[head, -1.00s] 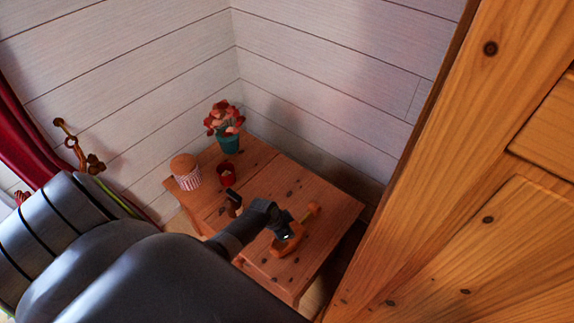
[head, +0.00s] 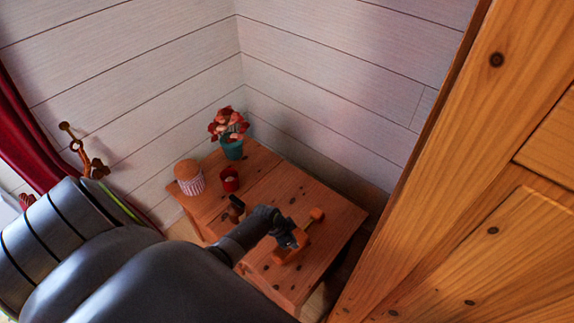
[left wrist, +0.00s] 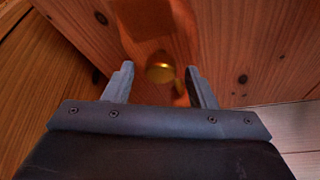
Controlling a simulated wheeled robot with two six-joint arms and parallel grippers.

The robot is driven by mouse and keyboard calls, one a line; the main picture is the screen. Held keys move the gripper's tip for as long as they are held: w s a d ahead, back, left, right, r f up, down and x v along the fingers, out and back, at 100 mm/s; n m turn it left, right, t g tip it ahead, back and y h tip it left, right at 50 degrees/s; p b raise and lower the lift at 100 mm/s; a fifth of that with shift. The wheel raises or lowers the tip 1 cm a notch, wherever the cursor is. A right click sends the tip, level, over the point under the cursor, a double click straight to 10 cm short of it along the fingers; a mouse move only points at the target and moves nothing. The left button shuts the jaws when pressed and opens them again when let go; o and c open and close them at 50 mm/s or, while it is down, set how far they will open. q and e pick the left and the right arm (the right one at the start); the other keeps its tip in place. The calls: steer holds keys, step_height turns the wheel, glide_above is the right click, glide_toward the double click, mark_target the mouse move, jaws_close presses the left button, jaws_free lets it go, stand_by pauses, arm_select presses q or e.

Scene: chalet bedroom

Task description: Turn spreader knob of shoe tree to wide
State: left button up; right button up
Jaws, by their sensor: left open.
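The wooden shoe tree (head: 291,249) lies on the small wooden table (head: 335,222), near its front right part. In the left wrist view the shoe tree (left wrist: 155,25) shows as an orange-brown body with a round brass knob (left wrist: 160,68). My left gripper (head: 298,238) is over the shoe tree and hides part of it in the head view. In the left wrist view its two fingers (left wrist: 160,75) are open, one on each side of the brass knob. I cannot tell whether they touch it. My right gripper is not in view.
A striped jar with an orange top (head: 189,178) and a red cup (head: 230,180) stand at the left. A dark-headed brush-like object (head: 236,207) is close beside my left arm. A wooden cabinet (head: 480,200) rises at right.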

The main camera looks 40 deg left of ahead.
arm_select(q)
steer(key=shift+s+a+r, duration=0.15)
steer(key=shift+r, duration=0.4)
steer(key=p+v, duration=0.3)
steer(key=v, duration=1.3)
steer(key=shift+s, duration=0.15)
